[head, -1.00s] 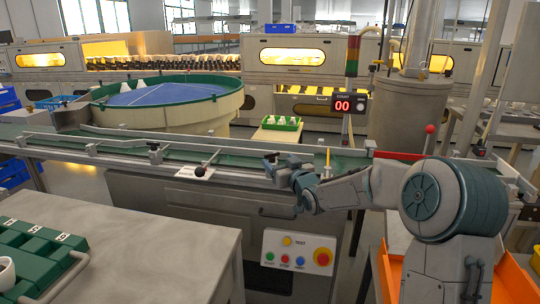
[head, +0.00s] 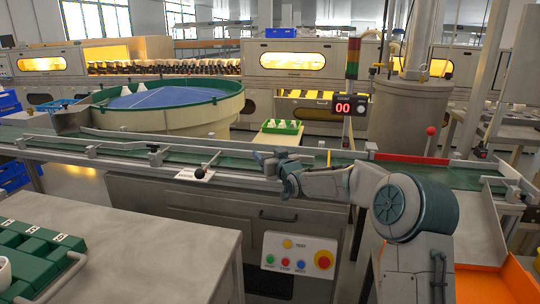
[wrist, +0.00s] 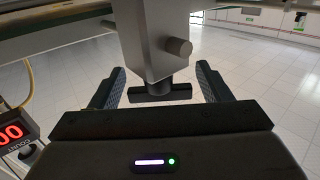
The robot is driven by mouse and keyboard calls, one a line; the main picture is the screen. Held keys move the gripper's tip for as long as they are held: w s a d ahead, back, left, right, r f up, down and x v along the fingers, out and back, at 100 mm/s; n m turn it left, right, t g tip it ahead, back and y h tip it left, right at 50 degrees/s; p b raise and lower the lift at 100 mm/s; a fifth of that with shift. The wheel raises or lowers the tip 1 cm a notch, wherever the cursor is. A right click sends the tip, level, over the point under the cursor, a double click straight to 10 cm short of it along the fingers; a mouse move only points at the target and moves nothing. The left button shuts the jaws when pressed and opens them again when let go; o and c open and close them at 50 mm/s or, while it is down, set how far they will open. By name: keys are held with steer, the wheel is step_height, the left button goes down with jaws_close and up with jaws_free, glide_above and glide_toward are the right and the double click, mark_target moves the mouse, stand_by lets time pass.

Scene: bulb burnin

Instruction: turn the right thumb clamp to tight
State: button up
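In the wrist view, a dark T-shaped thumb clamp (wrist: 160,92) hangs below a grey bracket (wrist: 152,35) with a round side knob. Its crossbar lies crosswise between the two fingers of my gripper (wrist: 161,88). The fingers are open, with a visible gap on each side of the bar. The clamp there is hidden or too small to make out behind the gripper. A similar dark clamp (head: 155,158) sits farther left on the rail.
The green conveyor (head: 120,150) and its rails run across the view. A button panel (head: 298,256) is below my gripper. A grey table (head: 170,245) with green cases stands at front left. A red-digit counter (head: 348,104) stands behind the conveyor.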

steer(key=c, duration=0.9)
